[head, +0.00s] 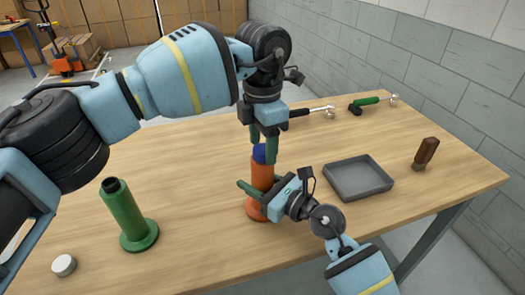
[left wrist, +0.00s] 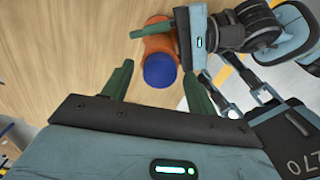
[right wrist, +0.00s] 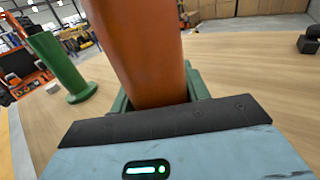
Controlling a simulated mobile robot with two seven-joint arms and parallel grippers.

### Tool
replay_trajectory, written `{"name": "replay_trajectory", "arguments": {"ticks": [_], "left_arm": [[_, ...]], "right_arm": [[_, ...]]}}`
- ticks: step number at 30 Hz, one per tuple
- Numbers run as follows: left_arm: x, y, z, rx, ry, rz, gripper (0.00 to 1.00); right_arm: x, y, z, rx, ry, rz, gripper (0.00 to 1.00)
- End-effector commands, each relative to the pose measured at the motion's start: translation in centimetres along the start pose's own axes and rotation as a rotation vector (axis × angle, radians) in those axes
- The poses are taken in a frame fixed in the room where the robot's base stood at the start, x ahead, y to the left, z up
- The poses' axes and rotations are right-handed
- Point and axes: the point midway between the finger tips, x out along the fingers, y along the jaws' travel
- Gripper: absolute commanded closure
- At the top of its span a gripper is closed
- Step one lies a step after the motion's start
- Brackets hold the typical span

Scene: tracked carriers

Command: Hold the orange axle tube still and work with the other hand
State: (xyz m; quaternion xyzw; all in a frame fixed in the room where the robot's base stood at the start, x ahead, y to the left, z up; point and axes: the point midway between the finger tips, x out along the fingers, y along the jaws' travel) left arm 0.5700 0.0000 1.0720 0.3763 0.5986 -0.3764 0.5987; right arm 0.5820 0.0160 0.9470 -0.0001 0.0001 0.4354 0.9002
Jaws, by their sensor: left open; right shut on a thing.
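The orange axle tube (head: 262,177) stands upright on its flanged base on the wooden table, with a blue cap (head: 259,153) at its top. My right gripper (head: 245,189) is shut on the tube from the right side, low on its body; the right wrist view shows the tube (right wrist: 148,50) between the fingers. My left gripper (head: 264,147) points down over the tube with its fingers apart. In the left wrist view the blue cap (left wrist: 160,70) lies between the open fingertips. Whether the fingers touch the cap I cannot tell.
A green flanged tube (head: 125,212) stands at the left, with a white round cap (head: 64,265) near the front edge.

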Motion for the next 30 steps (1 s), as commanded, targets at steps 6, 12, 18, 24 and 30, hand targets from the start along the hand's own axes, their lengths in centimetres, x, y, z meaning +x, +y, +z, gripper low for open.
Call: {"name": "replay_trajectory", "arguments": {"ticks": [6, 12, 18, 24, 30], "left_arm": [[0.02, -0.01, 0.0, 0.133, 0.0, 0.0, 0.42], [0.02, -0.01, 0.0, 0.137, 0.0, 0.0, 0.42], [-0.07, 0.0, 0.0, 0.135, 0.0, 0.0, 0.42], [-0.08, 0.0, 0.0, 0.135, 0.0, 0.0, 0.61], [-0.07, -0.01, 0.0, 0.135, 0.0, 0.0, 0.78]], "right_arm": [[-0.02, -0.02, -0.08, 0.0, 0.001, 0.0, 1.0], [-0.02, -0.02, -0.08, 0.0, 0.001, 0.0, 1.0], [-0.02, -0.02, -0.08, 0.0, 0.002, 0.0, 1.0], [-0.02, -0.02, -0.08, 0.0, 0.001, 0.0, 1.0], [-0.02, -0.02, -0.08, 0.0, 0.001, 0.0, 1.0]]}}
